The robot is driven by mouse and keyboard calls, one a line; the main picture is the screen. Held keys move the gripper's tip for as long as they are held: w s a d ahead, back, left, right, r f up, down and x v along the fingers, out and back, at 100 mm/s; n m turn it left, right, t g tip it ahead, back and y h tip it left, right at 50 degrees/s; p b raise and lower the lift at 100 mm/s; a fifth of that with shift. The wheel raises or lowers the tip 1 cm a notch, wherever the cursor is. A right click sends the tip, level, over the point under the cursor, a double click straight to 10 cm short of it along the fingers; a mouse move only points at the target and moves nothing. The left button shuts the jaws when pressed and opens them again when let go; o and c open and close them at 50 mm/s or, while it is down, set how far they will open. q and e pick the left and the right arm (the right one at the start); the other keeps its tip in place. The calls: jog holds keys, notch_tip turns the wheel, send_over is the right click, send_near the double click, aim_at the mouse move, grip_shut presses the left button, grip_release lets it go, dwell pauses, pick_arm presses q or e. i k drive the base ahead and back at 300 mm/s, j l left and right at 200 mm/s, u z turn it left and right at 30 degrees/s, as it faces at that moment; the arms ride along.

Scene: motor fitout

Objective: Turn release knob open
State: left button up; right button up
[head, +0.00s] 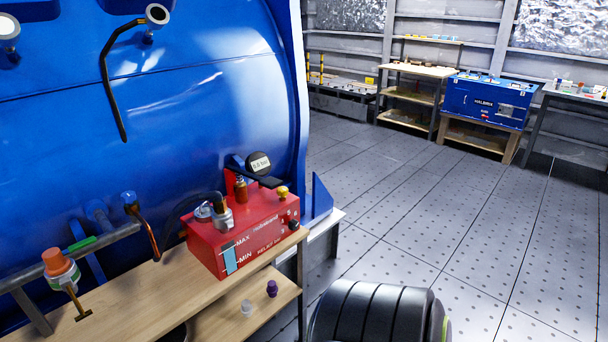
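A red pump unit (243,232) sits on the wooden bench, with MAX and MIN marks beside a level window on its front. White lettering near its right end is too small to read surely. A yellow knob (283,192) stands on its top right corner. Small dark fittings (292,223) show on its right end; I cannot tell which part is the release knob or how far it is turned. A round black gauge (259,163) above the unit appears to read 0.0 bar. Neither of my grippers is in view.
A large blue machine housing (200,80) stands close behind the pump. A purple cap (272,288) and a white one (246,307) lie on a lower shelf. Open floor (450,210) lies to the right.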

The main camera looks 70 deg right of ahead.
aim_at(282, 191)
jog(key=z, duration=1.75)
jog(key=i+l+z, duration=0.1)
jog(key=i, duration=0.2)
jog(key=i+l+z, duration=0.1)
jog(key=i, duration=0.25)
jog(key=l, duration=0.1)
